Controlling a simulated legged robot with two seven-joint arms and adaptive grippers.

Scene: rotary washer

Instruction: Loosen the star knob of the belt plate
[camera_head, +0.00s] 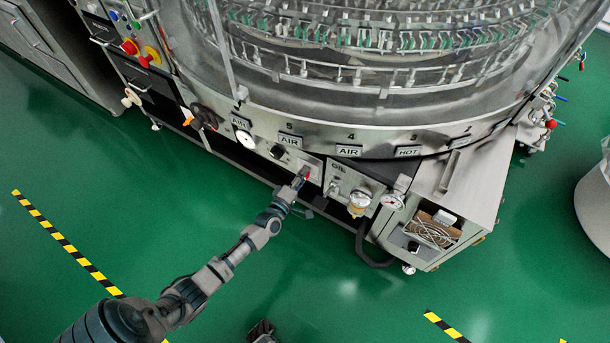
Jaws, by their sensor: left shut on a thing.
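My left arm reaches up from the lower left to the front panel of the round washer. My left gripper (301,179) is at a small pale plate (314,163) on that panel, between the AIR labels and the OIL label. It is shut on a small knob there, the star knob (307,174), of which only a bit of red shows; the fingers hide most of it. A dark gripper-like part (262,331) shows at the bottom edge, likely my right gripper, too cut off to tell its state.
A black knob (278,152) and a white gauge (244,138) sit left of the plate. A glass oil cup (360,201) and another gauge (392,201) stick out to the right. An open box with coiled cord (430,231) is farther right. The green floor (330,280) in front is clear.

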